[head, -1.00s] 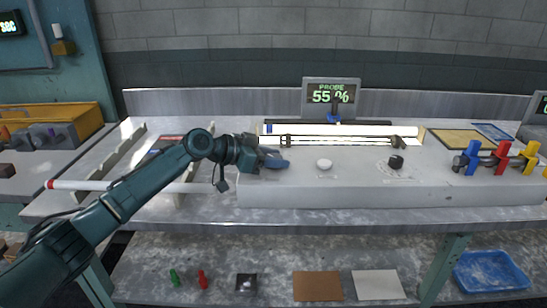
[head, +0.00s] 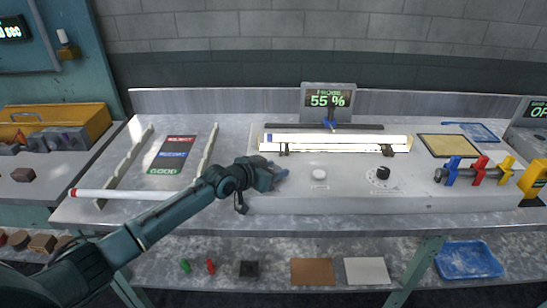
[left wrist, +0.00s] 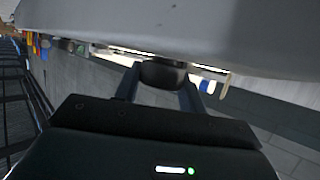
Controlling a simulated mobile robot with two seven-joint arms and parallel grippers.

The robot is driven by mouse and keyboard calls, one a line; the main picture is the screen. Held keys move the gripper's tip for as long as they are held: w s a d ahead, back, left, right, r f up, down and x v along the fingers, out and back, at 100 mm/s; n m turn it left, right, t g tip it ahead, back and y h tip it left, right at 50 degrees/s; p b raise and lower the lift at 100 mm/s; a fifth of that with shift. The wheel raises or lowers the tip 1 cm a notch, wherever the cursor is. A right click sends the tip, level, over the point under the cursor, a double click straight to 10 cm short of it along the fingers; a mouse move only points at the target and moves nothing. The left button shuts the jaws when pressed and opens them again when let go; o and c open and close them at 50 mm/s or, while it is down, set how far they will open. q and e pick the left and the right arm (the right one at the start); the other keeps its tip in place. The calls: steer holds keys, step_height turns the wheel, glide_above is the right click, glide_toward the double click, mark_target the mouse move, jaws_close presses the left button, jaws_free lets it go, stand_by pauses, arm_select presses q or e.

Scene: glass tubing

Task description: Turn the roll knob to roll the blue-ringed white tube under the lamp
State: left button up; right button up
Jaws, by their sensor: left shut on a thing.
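The blue-ringed white tube (head: 335,149) lies level on the small black supports of the grey console (head: 330,195). My left gripper (head: 279,178) is at the console's left front. In the left wrist view its two fingers are shut on a dark round knob (left wrist: 163,73), one finger on each side. In the head view the gripper hides this knob. I take it to be the roll knob, but see no label. My right gripper is not in view.
The display (head: 328,99) reads "PROBE 55 %". A red-ended tube (head: 130,194) lies on the rack at left. Blue, red and yellow parts (head: 480,168) stand at right.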

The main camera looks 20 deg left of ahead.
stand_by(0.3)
arm_select(q)
steer(key=o, duration=1)
steer(key=shift+c, duration=0.2)
steer(key=b+v, duration=0.1)
steer(key=v, duration=1.2)
steer(key=shift+s, duration=0.1)
